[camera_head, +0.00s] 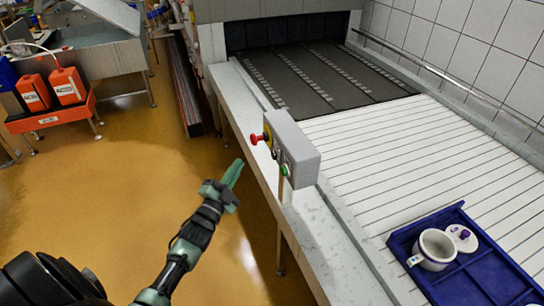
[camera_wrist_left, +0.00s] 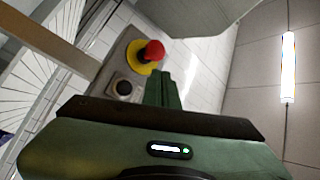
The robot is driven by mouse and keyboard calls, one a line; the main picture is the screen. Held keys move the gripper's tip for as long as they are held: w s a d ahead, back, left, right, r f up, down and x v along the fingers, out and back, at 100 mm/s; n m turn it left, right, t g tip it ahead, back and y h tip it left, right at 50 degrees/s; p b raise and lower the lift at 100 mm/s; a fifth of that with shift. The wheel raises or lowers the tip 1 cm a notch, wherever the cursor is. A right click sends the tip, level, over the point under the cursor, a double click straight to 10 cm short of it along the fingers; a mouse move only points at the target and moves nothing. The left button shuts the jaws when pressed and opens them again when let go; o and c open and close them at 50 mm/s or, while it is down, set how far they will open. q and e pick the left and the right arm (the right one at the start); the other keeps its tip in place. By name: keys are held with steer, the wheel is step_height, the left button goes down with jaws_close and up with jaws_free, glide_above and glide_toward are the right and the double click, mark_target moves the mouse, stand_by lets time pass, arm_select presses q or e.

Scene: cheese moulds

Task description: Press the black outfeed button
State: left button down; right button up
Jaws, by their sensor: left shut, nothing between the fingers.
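A grey control box (camera_head: 292,148) stands on a post at the near edge of the conveyor. In the head view it carries a red mushroom button (camera_head: 255,139), a dark button (camera_head: 275,154) below it and a green button (camera_head: 284,170). In the left wrist view the red button (camera_wrist_left: 153,52) sits on a yellow ring, and a black button (camera_wrist_left: 123,88) shows below it. My left gripper (camera_head: 236,168) is shut and empty, left of the box and apart from it; its green fingers also show in the wrist view (camera_wrist_left: 163,88). My right gripper is not in view.
A slatted white conveyor (camera_head: 385,150) runs behind the box from a dark tunnel. A blue tray (camera_head: 440,280) with a white mould and lid sits on it. Red canisters (camera_head: 52,88) stand in a rack at left. The orange floor (camera_head: 110,190) is clear.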

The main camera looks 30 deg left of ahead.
mark_target(274, 155)
arm_select(q)
steer(key=w+d+b, duration=0.1)
steer(key=w+d, duration=0.3)
steer(key=w, duration=0.1)
steer(key=shift+w+d+b, duration=0.35)
steer(key=shift+d, duration=0.05)
stand_by(1.9)
steer(key=shift+w+d, duration=0.3)
steer(key=shift+w+d+b, duration=0.3)
steer(key=shift+w+d, duration=0.05)
steer(key=shift+w, duration=0.05)
stand_by(0.9)
steer(key=shift+s+a, duration=0.15)
steer(key=shift+s+a+p, duration=0.3)
steer(key=shift+s+a, duration=0.15)
steer(key=shift+s, duration=0.15)
